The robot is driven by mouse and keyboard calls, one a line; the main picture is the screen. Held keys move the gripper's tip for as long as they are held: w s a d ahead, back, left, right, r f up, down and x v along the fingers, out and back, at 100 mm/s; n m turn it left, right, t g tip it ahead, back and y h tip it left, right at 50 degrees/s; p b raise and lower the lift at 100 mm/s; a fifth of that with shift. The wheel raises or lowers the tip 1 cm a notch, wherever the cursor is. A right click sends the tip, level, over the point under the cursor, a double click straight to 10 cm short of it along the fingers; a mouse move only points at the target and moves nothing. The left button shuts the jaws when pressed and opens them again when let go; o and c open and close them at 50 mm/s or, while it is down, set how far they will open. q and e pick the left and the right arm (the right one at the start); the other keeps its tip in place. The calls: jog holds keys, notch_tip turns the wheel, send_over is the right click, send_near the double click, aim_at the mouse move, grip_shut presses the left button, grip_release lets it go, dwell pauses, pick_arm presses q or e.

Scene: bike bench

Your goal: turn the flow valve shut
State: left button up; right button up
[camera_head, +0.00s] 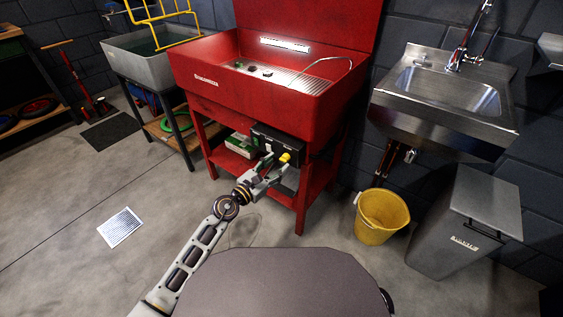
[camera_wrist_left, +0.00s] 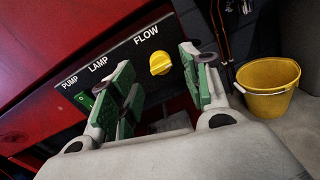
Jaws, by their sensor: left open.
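The flow valve is a round yellow knob with a raised grip (camera_wrist_left: 160,64), under the word FLOW on a black panel (camera_wrist_left: 119,62) in the left wrist view. The panel also carries the words PUMP and LAMP. The yellow knob also shows in the head view (camera_head: 285,158). My left gripper (camera_head: 272,173) is open in front of the panel. In the left wrist view its green-padded fingers (camera_wrist_left: 163,90) stand apart, with the knob seen between them and beyond. I see no contact with the knob. My right gripper is not in view.
The panel is mounted under a red wash basin (camera_head: 270,100) on red legs. A yellow bucket (camera_head: 381,212) and a grey bin (camera_head: 465,225) stand to the right, below a steel sink (camera_head: 450,92). The floor in front is mostly clear.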

aim_at(285, 159)
pick_arm(q)
jog(key=x, duration=0.3)
jog(key=shift+w+d, duration=0.15)
jog(key=shift+w, duration=0.05)
jog(key=c, duration=1)
jog(key=shift+c, duration=0.2)
